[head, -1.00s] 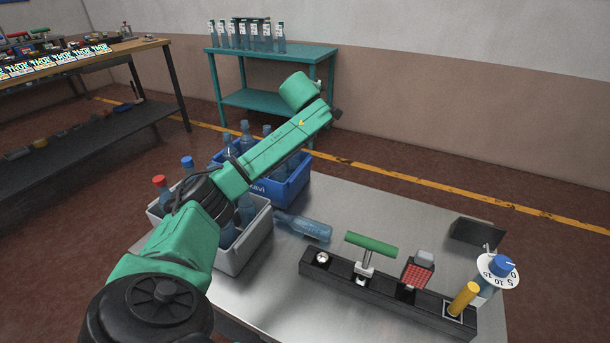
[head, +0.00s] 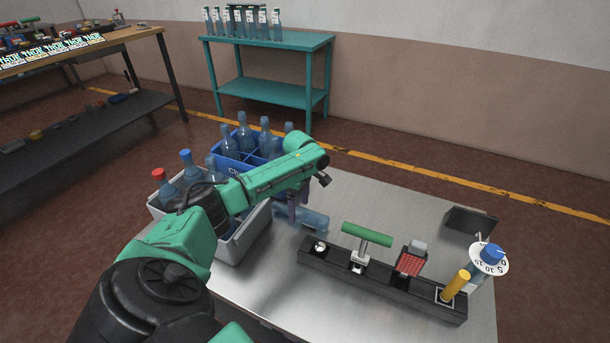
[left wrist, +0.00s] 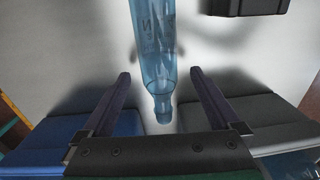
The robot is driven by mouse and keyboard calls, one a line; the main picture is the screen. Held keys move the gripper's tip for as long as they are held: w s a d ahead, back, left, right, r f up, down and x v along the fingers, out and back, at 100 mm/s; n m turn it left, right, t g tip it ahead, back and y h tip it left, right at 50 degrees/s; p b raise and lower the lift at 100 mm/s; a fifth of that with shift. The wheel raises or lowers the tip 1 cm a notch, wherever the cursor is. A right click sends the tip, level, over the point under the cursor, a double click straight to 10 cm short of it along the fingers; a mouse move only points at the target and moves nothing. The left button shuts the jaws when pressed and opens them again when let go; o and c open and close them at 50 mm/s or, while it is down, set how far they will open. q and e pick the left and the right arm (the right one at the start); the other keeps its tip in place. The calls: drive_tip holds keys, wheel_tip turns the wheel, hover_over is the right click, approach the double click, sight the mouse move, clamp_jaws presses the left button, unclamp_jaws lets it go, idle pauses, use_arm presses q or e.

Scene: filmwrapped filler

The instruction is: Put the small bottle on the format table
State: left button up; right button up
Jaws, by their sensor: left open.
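A small clear blue bottle (head: 314,220) lies on its side on the metal table (head: 385,195), just right of the two crates. In the left wrist view the same bottle (left wrist: 155,50) lies between my fingers, its neck towards the palm. My left gripper (head: 292,212) is low over the bottle, with its fingers pointing down. In the left wrist view the left gripper (left wrist: 160,76) is open, with a finger on each side of the bottle and a gap to each. My left arm hides part of the bottle in the head view. My right gripper is out of view.
A grey crate (head: 243,240) and a blue crate (head: 228,142) with upright bottles stand left of the bottle. A black rail (head: 385,288) with several fittings lies in front. A teal table (head: 318,42) with bottles and a wooden bench (head: 135,36) stand behind.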

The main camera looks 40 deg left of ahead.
use_arm(q)
wheel_tip(320, 180, down, 2)
drive_tip(key=shift+f, duration=0.1)
clamp_jaws()
drive_tip(key=shift+r, duration=0.2)
